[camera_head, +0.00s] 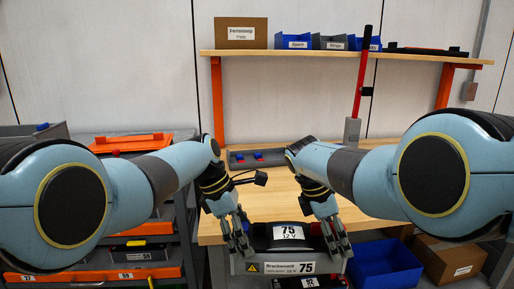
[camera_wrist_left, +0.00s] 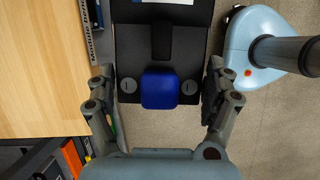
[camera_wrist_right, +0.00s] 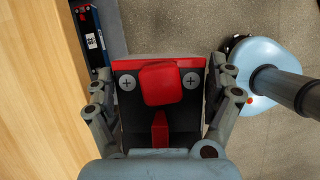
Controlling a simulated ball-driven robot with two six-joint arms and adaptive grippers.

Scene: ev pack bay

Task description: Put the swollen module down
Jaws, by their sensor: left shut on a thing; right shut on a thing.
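The swollen module (camera_head: 289,244) is a dark block with a bulging top and labels reading 75 and 12 V. It hangs level between my two grippers at the bench's front edge. My left gripper (camera_head: 240,240) is shut on its left end, and in the left wrist view that end shows a blue terminal cap (camera_wrist_left: 160,91). My right gripper (camera_head: 338,238) is shut on its right end, which shows a red terminal cap (camera_wrist_right: 160,84) in the right wrist view. Both wrist views show floor around the module and the bench beside it.
The wooden bench (camera_head: 275,205) has a wide clear top, with a grey tray (camera_head: 238,163) at its back. Another module labelled 92 (camera_head: 310,282) sits below the held one. A blue bin (camera_head: 385,267) and a cardboard box (camera_head: 447,258) stand lower right. A module rack (camera_head: 155,272) stands left.

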